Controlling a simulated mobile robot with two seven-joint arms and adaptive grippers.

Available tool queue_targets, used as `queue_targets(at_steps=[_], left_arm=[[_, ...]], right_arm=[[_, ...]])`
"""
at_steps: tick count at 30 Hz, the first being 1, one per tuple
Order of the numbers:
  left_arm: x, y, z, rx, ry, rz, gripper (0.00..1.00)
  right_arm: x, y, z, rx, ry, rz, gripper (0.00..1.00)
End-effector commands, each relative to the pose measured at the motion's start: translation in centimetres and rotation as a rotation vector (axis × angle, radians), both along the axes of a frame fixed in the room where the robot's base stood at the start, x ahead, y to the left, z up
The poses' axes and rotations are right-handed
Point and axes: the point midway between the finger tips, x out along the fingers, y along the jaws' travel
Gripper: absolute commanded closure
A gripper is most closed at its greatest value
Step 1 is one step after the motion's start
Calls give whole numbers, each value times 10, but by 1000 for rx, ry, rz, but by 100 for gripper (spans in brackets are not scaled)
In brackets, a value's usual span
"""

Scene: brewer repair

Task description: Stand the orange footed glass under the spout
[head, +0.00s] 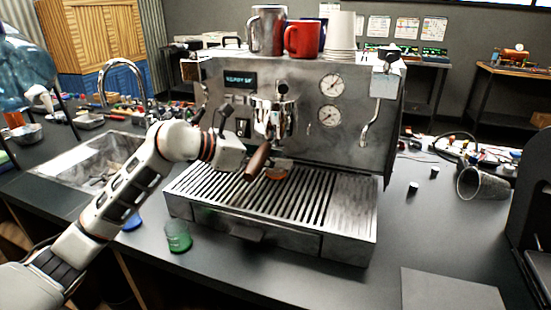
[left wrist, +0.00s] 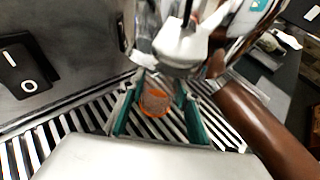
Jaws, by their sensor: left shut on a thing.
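The espresso machine (head: 300,100) stands on the counter with its spout area above a slatted drip tray (head: 345,205). The brown handle (head: 258,160) of the portafilter points forward from the group head; it also shows in the left wrist view (left wrist: 262,125). My left gripper (left wrist: 158,95) reaches in from the left, low under the group head, with its teal-lined fingers closed around the orange footed glass (left wrist: 155,102). In the head view only a small orange part of the glass (head: 277,174) shows behind the handle. I cannot tell whether its foot touches the slats. My right gripper is out of view.
A metal tumbler (head: 481,184) lies tipped at the right. A steel jug (head: 267,30), a red mug (head: 302,39) and stacked cups stand atop the machine. The tray's right half is clear.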

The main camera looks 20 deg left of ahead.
Motion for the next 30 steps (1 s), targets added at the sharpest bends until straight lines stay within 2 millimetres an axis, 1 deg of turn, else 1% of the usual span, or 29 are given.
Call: queue_targets(at_steps=[3, 4, 6, 15, 18, 23, 30], left_arm=[[0, 1, -4, 1, 0, 1, 90], [0, 1, -4, 0, 1, 1, 65], [0, 1, -3, 1, 0, 1, 51], [0, 1, -3, 0, 0, 1, 51], [0, 1, 2, 0, -2, 1, 51], [-12, 16, 7, 5, -1, 4, 51], [-44, 50, 25, 5, 1, 3, 51]], right_arm=[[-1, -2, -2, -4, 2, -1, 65], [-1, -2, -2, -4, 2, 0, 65], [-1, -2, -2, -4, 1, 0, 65], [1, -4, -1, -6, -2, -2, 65], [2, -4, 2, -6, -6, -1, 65], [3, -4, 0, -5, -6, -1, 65], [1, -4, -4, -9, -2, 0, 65]])
